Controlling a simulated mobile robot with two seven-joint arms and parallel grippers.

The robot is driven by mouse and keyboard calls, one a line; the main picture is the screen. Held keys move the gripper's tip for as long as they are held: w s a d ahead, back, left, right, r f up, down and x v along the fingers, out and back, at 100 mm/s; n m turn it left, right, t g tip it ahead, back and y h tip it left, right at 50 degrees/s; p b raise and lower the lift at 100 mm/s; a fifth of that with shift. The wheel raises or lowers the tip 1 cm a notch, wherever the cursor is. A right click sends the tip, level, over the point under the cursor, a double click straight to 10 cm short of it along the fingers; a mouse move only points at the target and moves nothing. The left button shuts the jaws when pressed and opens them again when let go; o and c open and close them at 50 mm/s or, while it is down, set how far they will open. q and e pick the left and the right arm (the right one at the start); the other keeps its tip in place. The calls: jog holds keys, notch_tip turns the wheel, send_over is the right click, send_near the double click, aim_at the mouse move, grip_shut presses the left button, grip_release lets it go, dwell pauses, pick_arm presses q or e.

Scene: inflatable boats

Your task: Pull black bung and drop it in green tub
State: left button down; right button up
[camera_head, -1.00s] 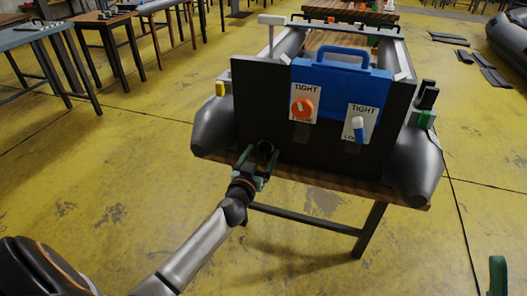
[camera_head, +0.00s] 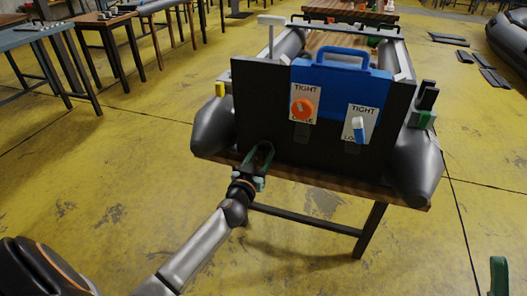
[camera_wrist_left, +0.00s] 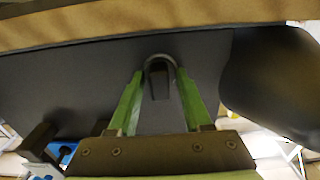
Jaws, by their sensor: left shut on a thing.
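The black bung (camera_wrist_left: 160,75) is at the low left of the boat's dark transom (camera_head: 262,110). My left gripper (camera_head: 259,157) is shut on it, with the green fingers on either side. In the head view the fingers largely hide the bung. In the left wrist view my left gripper (camera_wrist_left: 158,82) faces the dark board with the bung's rounded end between the fingertips. I cannot tell whether the bung is still seated. A green part at the bottom right edge appears to be my right gripper (camera_head: 497,275), mostly cut off. I cannot make out a green tub.
The boat rests on a wooden bench (camera_head: 300,178). Yellow floor in front is clear.

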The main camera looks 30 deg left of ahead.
aim_at(261, 157)
pick_arm(q)
jog(key=shift+s, duration=0.1)
dwell(0.3)
jog(key=shift+v, duration=2.95)
jog(key=shift+d, duration=0.1)
jog(key=shift+v, duration=1.7)
